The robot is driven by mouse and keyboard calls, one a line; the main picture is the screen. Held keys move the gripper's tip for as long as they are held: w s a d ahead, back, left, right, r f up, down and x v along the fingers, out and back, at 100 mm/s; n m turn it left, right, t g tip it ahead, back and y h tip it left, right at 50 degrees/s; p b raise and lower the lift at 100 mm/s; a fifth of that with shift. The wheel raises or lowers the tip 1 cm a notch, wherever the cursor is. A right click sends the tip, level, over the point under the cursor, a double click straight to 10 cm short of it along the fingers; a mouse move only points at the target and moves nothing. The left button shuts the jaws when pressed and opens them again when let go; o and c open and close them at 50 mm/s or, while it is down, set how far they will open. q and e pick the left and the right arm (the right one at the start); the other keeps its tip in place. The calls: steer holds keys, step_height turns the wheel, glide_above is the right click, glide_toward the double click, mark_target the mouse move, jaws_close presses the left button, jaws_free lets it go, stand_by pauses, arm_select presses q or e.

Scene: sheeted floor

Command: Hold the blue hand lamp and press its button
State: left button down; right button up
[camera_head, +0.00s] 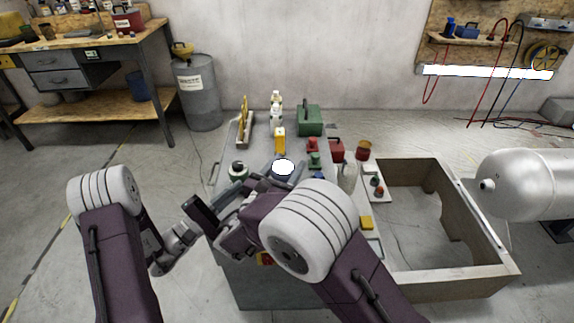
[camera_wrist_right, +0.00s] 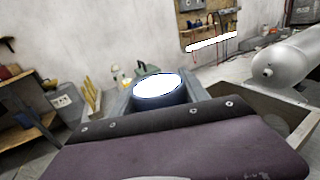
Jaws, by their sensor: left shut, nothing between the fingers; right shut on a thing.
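The blue hand lamp (camera_head: 283,168) shows a bright white face towards me, over the near part of the grey worktop. In the right wrist view the lamp (camera_wrist_right: 158,103) sits between grey fingers, its blue rim below the white face. My right gripper (camera_head: 270,180) is shut on the lamp, mostly hidden behind my own arm in the head view. My left gripper (camera_head: 232,196) is shut and empty, just left of the lamp. I cannot tell whether it touches the lamp. The lamp's button is not visible.
The worktop (camera_head: 225,150) carries a yellow bottle (camera_head: 280,140), a green case (camera_head: 310,120), a red box (camera_head: 336,150) and several small items. A round white-topped item (camera_head: 238,170) stands near my left gripper. An open wooden crate (camera_head: 470,240) is at right.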

steer(key=o, duration=1.6)
steer(key=v, duration=1.2)
